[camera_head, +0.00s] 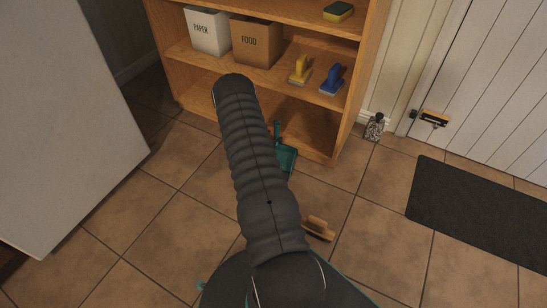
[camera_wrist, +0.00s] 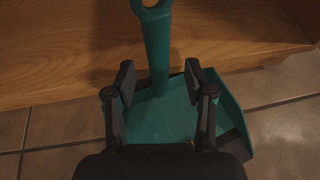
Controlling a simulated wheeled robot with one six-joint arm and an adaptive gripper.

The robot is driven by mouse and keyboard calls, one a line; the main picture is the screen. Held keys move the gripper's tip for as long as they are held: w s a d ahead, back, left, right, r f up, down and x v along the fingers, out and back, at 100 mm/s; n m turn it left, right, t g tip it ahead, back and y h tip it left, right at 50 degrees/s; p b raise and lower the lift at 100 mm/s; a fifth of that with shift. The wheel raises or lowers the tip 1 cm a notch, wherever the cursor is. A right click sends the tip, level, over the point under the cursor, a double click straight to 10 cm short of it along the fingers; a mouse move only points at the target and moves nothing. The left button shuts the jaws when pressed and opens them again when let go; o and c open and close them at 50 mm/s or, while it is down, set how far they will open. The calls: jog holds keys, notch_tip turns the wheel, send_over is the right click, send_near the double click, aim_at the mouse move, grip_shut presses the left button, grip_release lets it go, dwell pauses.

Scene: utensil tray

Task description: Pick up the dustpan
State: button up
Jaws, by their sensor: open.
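The teal dustpan (camera_head: 286,157) is on the tiled floor at the front of the wooden shelf, partly hidden behind my arm in the head view. In the wrist view the dustpan (camera_wrist: 160,118) fills the middle, with its handle (camera_wrist: 156,50) pointing up the picture toward the shelf and ending in a ring. My gripper (camera_wrist: 159,80) is open and empty. Its two black fingers show on either side of the handle's lower part, over the pan. I cannot tell the height gap. In the head view my gripper is hidden behind my arm.
The wooden shelf (camera_head: 325,148) stands right behind the dustpan, its base board close to the handle. A wooden brush (camera_head: 318,228) lies on the floor nearer, right of my arm. A dark mat (camera_head: 480,215) lies at the right. A small bottle (camera_head: 375,127) stands beside the shelf.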

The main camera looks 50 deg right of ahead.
aim_at(275, 135)
jog(key=shift+x, duration=1.8)
jog(key=shift+w+r, duration=0.1)
jog(key=shift+r, duration=0.05)
grip_shut()
